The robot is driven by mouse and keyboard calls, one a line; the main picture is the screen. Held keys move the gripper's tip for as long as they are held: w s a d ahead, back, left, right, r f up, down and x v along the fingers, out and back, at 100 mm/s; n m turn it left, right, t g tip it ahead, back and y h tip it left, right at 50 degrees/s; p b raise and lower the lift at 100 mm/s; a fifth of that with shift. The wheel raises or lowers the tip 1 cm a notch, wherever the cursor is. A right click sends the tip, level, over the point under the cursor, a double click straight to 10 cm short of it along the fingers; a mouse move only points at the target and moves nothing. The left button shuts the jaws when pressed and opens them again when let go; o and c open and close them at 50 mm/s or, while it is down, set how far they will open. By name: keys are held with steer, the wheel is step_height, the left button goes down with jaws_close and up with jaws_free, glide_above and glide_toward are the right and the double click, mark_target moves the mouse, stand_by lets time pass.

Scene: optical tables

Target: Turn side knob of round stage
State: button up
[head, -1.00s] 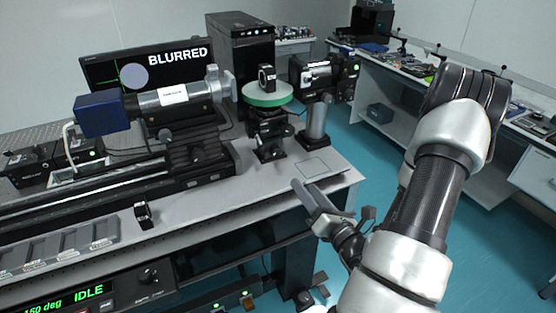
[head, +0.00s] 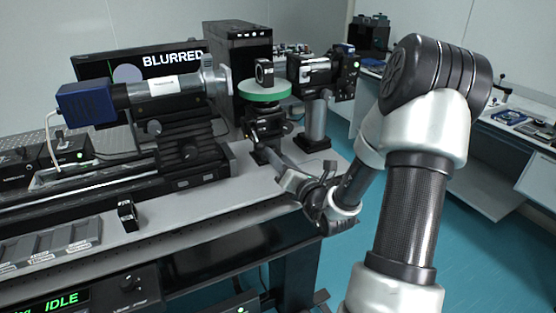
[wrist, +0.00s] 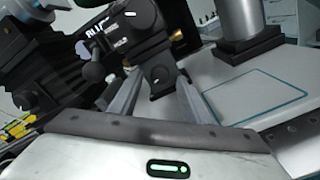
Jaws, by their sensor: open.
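Under the disc is a black stage body with small knobs, which also shows close up in the wrist view (wrist: 132,32). A dark round knob (wrist: 92,72) sticks out at the left of that body in the wrist view. My gripper (head: 264,152) is open, low in front of the stage's base. In the wrist view its two fingers (wrist: 158,82) point at the black lower part of the stage, with nothing held between them. Whether they touch it cannot be told.
A black camera on a post (head: 315,118) stands right of the stage. A long instrument with a blue end (head: 86,104) lies to the left, with its own knobs. The monitor (head: 125,72) reads BLURRED. The bare tabletop (head: 225,205) is free in front.

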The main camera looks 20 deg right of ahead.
steer(key=shift+w, duration=0.6)
steer(key=c, duration=1)
steer(key=shift+c, duration=0.2)
